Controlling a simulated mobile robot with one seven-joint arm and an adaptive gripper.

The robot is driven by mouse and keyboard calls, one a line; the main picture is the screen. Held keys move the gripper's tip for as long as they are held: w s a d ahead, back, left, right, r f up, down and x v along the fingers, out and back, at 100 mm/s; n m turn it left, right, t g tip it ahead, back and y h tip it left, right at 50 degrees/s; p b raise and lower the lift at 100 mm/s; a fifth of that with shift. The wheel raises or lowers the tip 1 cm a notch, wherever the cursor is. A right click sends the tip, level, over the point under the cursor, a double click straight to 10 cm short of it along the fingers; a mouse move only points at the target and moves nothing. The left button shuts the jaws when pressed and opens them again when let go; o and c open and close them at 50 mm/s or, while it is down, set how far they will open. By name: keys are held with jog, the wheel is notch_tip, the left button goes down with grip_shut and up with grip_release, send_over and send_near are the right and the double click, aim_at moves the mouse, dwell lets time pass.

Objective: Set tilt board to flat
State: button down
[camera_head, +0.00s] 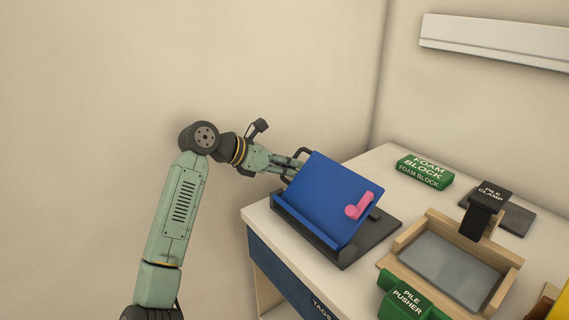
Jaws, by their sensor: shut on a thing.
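The tilt board (322,196) is a blue panel with a raised lip along its lower edge. It stands tilted on a dark base (385,228) at the left end of the table. A pink lever-like piece (358,206) sits on its right part. My gripper (291,169) reaches in from the left at the board's upper left edge, beside a dark handle-like loop (303,152). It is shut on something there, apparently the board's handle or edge. The fingertips are partly hidden, so the exact contact is hard to see.
A green foam block (425,171), a black pile clamp (487,195), a wooden tray (403,238) with a grey floor and a green pile pusher (405,302) stand right of the board. Walls close off the left and back. A white rail (495,39) is on the right wall.

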jog(key=shift+w+d+f+g+y+p, duration=0.2)
jog(key=shift+f+g+y, duration=0.1)
jog(key=shift+y, duration=0.3)
jog(key=shift+w+d+f+g+y+p, duration=0.1)
jog(key=shift+w+d+f+g+y, duration=0.15)
jog(key=shift+y, duration=0.35)
jog(key=shift+w+d+f+g+y+p, duration=0.1)
jog(key=shift+d+f+g+y+p, duration=0.1)
jog(key=shift+f+g+y+p, duration=0.4)
jog(key=shift+f+n+y, duration=0.25)
jog(key=shift+n+y, duration=0.05)
jog(key=c, duration=1.7)
grip_release()
jog(key=v, duration=1.2)
jog(key=shift+w, duration=0.1)
